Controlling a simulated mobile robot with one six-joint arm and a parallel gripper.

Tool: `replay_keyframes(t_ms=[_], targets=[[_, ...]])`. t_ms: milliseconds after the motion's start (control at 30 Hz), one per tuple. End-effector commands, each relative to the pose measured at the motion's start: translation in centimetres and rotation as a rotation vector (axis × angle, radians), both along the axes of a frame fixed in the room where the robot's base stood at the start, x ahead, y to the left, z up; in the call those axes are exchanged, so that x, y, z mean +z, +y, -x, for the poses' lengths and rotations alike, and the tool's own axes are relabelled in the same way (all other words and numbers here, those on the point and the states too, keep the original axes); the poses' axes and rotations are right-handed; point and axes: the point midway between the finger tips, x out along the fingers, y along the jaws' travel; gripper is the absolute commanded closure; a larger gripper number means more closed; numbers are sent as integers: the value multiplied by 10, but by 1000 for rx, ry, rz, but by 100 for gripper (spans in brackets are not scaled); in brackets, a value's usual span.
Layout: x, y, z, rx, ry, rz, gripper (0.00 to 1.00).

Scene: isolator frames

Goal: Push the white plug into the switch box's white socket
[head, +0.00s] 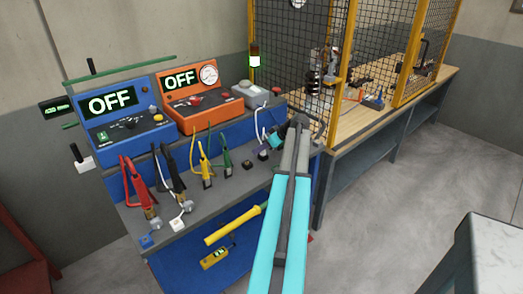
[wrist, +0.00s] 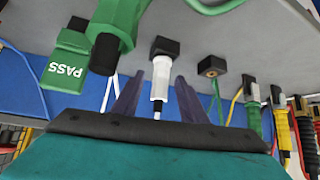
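In the wrist view the white plug (wrist: 161,80) stands with one end at a small black block (wrist: 165,46). A thin light cable runs from its other end. The dark fingers of my gripper (wrist: 157,82) are open on either side of the plug, with visible gaps. In the head view my gripper (head: 276,139) is low over the bench's right end, and the plug is not clearly visible there. A small grey box (head: 252,94) with a red button stands behind it; I cannot tell whether it is the switch box. I cannot make out its white socket.
A second black block (wrist: 211,66) with a brass hole is beside the plug. A green tool (wrist: 118,25) and a green PASS tag (wrist: 66,67) are close on the left. Red clamps (head: 135,188) and other leads crowd the bench. A mesh cage (head: 292,65) stands behind.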

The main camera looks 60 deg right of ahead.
Motion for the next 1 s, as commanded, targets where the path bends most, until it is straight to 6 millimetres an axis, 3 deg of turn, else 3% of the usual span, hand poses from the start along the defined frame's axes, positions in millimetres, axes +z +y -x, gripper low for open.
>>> replay_keyframes(t_ms=[300,900,1000], targets=[[-22,-2,-21,1,0,-1,61],[-23,-2,-21,-1,0,0,61],[-23,-2,-21,-1,0,0,78]])
